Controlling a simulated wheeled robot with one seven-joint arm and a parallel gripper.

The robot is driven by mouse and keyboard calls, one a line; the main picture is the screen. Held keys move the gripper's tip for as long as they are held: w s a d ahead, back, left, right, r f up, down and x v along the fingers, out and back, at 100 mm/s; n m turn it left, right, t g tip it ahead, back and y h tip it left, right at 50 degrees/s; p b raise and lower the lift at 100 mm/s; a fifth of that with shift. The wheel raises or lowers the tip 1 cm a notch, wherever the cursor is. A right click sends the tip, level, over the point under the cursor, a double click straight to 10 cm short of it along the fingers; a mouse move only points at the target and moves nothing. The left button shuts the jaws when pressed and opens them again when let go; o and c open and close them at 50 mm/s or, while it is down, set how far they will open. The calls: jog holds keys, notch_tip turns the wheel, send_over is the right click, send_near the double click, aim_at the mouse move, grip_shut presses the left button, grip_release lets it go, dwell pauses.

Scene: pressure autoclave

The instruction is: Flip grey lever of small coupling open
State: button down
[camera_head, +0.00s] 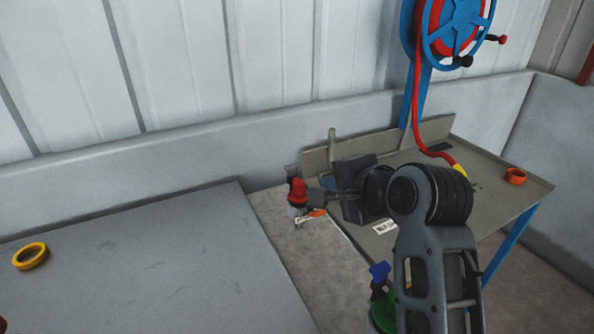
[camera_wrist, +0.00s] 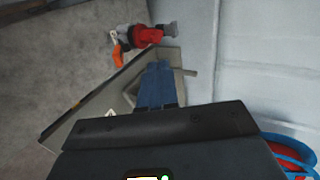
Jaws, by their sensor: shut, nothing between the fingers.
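The small coupling (camera_head: 297,190) is a red fitting with a white part and an orange lever (camera_head: 317,212), at the near left edge of the workbench. In the wrist view the coupling (camera_wrist: 146,36) is at the top, with a grey piece (camera_wrist: 170,28) sticking out toward the wall; this may be the grey lever. My gripper (camera_head: 319,197) is shut and empty, its tips just right of the red fitting in the head view. I cannot tell whether they touch it.
A grey bench (camera_head: 520,190) carries an orange ring (camera_head: 515,177) and a red hose (camera_head: 416,110) from a blue reel (camera_head: 455,30). A large grey surface (camera_head: 140,265) at left holds a yellow ring (camera_head: 30,256).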

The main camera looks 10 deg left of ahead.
send_near(293, 171)
jog(key=f, duration=0.1)
jog(key=w+f, duration=0.1)
jog(key=f, duration=0.1)
jog(key=shift+w+a+f, duration=0.1)
jog(key=shift+w+a, duration=0.05)
jog(key=shift+a, duration=0.25)
jog(key=shift+w+a+p, duration=0.35)
jog(key=shift+w+a, duration=0.3)
jog(key=shift+w, duration=0.35)
jog(key=shift+w+a, duration=0.45)
jog(key=shift+w, duration=0.25)
